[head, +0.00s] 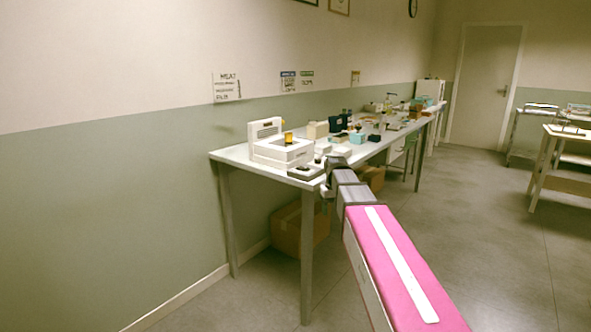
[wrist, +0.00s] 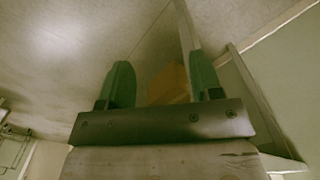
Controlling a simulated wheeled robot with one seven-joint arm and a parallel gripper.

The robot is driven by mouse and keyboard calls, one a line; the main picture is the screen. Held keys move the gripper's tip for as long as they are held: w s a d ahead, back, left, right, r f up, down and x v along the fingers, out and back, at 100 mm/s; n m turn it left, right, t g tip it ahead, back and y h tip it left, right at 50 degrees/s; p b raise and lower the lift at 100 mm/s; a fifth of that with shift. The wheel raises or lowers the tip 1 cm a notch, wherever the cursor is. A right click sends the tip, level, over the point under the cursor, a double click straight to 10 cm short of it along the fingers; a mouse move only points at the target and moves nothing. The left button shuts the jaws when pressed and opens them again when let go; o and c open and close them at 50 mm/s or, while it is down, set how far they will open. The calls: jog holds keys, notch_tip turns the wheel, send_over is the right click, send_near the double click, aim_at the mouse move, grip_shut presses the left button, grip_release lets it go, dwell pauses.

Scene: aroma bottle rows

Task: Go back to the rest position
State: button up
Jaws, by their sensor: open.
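My gripper (wrist: 163,85) shows in the wrist view with its two green fingers spread apart and nothing between them. Beyond the fingers are the grey floor, a table leg and a brown cardboard box (wrist: 168,84). In the head view my pink and grey arm reaches forward to the near end of the long white table (head: 236,157); the fingers cannot be made out there. A white machine (head: 283,150) with a small amber bottle (head: 288,137) on it stands at the table's near end.
Boxes, small containers and instruments crowd the long table towards the back. A cardboard box (head: 300,229) sits on the floor under it. The wall runs along the left. A wooden table (head: 560,133) and a cart (head: 527,120) stand at the right. The floor between is clear.

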jog(key=s+d+f+m, duration=0.1)
jog(key=s+d+f, duration=0.1)
jog(key=s+f, duration=0.7)
jog(key=s+d+f+m, duration=0.1)
jog(key=s+d+f, duration=0.1)
jog(key=s+f, duration=0.8)
notch_tip(320, 180, down, 3)
jog(key=shift+s+d+r, duration=0.2)
jog(key=shift+d, duration=0.15)
